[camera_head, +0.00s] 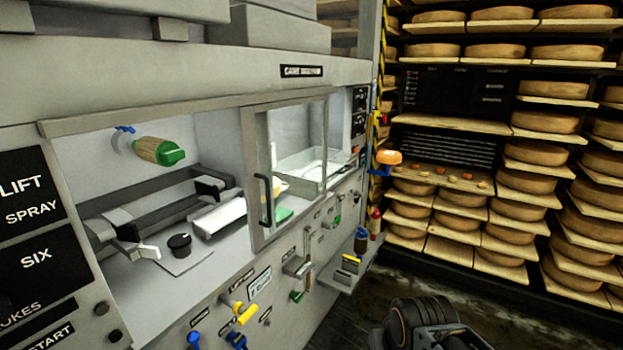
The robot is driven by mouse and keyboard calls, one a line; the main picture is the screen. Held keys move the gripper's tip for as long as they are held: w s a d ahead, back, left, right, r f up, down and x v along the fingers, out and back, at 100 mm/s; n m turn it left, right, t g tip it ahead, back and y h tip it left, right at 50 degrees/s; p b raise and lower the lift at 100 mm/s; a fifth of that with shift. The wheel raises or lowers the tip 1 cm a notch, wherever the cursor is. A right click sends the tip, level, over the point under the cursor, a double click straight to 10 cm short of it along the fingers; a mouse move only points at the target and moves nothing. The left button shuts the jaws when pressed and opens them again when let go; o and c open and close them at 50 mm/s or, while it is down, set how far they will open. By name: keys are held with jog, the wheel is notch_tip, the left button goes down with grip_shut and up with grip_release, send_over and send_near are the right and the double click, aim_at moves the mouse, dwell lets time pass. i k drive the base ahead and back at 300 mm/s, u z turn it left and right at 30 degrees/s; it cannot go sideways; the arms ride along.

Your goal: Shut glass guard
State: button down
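The glass guard (299,136) is a clear pane in a pale metal frame on the front of the grey machine (210,60). It has an upright dark handle (265,200) on its left side. The guard stands over the right part of the machine's opening. The left part of the opening is uncovered, with the inside in plain sight. A dark rounded part with an orange ring at the bottom right looks like my own arm. It is apart from the guard, and my gripper's fingers do not show.
Inside the opening are a green-ended roller (160,151), metal clamps and a black knob (180,245). Coloured levers (245,312) and a small shelf (345,272) stick out below. Racks of cheese wheels (555,90) stand at the right, with bare floor before them.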

aim_at(245, 116)
jog(key=z, duration=0.05)
jog(key=i, duration=0.85)
jog(key=u, duration=0.35)
